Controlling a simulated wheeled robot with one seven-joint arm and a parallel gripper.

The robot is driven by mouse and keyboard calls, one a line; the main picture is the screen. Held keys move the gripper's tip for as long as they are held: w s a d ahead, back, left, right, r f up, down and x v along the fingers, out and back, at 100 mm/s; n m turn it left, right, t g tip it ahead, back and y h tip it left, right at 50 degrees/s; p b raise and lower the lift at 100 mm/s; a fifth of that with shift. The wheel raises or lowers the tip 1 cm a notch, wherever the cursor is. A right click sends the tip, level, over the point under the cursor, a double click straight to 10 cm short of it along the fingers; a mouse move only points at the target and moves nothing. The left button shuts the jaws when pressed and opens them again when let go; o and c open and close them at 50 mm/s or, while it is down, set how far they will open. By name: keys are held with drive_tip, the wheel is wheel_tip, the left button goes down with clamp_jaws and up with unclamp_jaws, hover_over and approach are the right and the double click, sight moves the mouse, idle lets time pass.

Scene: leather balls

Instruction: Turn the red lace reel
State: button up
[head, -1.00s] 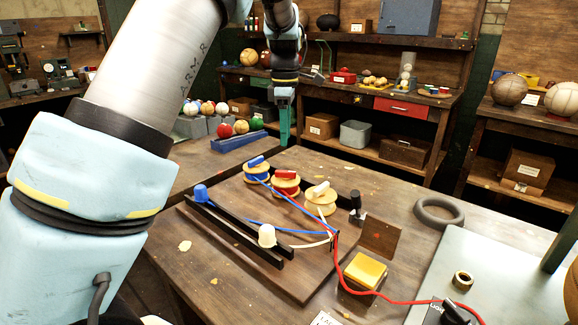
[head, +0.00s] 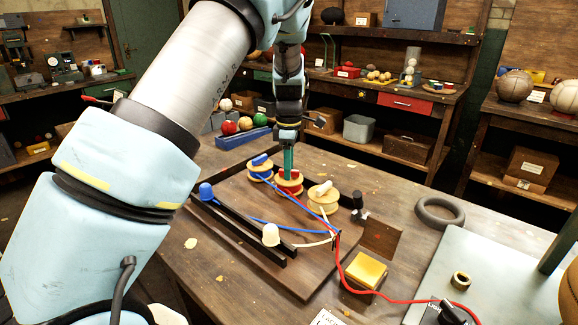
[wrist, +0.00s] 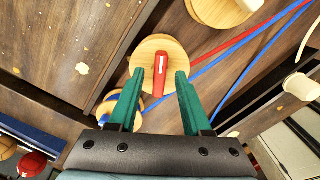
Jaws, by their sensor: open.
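The red lace reel (head: 289,188) is a pale wooden spool with a red handle bar on top, in the middle of three reels on the wooden board (head: 262,262). In the wrist view its disc (wrist: 160,48) and red bar (wrist: 161,70) show between my fingers. My gripper (head: 288,174) points down over the reel with green fingers; in the wrist view they stand open (wrist: 159,78), one on each side of the red bar. I cannot tell whether they touch it. A red lace (head: 344,262) runs from the reel side across the bench.
The blue reel (head: 260,173) stands close on the left and the white reel (head: 323,204) on the right. Two dark rails with a blue cone (head: 206,191) and a white cone (head: 271,234) lie in front. A yellow block (head: 366,270) and grey ring (head: 440,211) sit to the right.

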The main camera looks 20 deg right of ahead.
clamp_jaws()
